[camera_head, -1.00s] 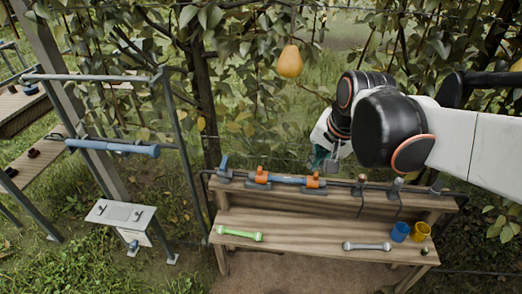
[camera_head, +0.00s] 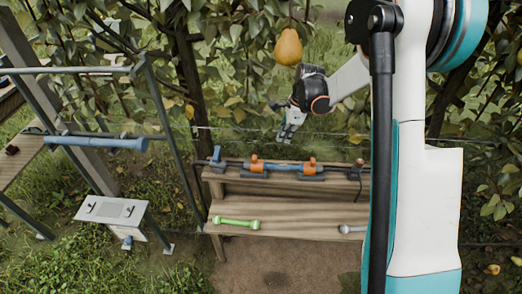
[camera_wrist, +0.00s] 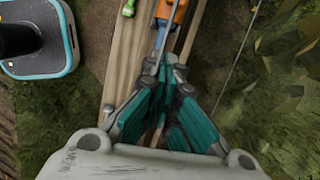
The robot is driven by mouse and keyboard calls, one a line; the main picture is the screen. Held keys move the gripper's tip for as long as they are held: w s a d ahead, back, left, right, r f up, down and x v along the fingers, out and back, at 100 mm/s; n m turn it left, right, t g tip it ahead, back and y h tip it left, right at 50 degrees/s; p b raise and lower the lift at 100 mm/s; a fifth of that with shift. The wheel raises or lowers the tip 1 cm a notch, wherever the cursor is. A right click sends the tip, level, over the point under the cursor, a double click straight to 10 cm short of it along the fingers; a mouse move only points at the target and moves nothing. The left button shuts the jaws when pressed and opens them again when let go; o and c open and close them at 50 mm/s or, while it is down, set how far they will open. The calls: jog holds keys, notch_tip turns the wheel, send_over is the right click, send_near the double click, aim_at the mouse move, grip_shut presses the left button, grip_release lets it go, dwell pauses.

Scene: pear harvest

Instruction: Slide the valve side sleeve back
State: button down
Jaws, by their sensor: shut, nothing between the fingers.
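A blue pipe (camera_head: 283,166) lies along the back shelf of the wooden bench. It carries two orange sleeves, a left one (camera_head: 257,164) and a right one (camera_head: 309,165). A blue valve-like fitting (camera_head: 217,158) stands at the left end of the line. My gripper (camera_head: 285,138) points down above the pipe, between the two sleeves in the picture, and looks apart from it. In the wrist view, my teal fingers (camera_wrist: 166,70) are together and empty. An orange sleeve (camera_wrist: 171,12) and part of the blue pipe (camera_wrist: 160,42) show beyond the fingertips. The fingers hide more of the pipe.
A green bar (camera_head: 236,223) and a grey bar (camera_head: 352,229) lie on the lower bench shelf. A pear (camera_head: 288,47) hangs above near my forearm. A metal frame with a blue cylinder (camera_head: 100,143) stands at left. My arm hides the bench's right end.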

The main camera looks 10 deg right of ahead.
aim_at(263, 161)
jog(key=shift+m, duration=0.4)
jog(key=b+x, duration=0.1)
jog(key=x, duration=0.3)
jog(key=b+x, duration=0.1)
jog(key=x, duration=0.3)
jog(key=b+x, duration=0.1)
jog(key=x, duration=0.3)
jog(key=shift+w+d+f+b, duration=0.15)
jog(key=shift+w+f+b, duration=0.2)
jog(key=shift+w+b, duration=0.05)
jog(key=a, duration=0.2)
jog(key=shift+w+a+r+b, duration=0.25)
jog(key=shift+w+b, duration=0.1)
jog(key=shift+w+a+r, duration=0.1)
jog(key=shift+w+a, duration=0.1)
jog(key=shift+a, duration=0.4)
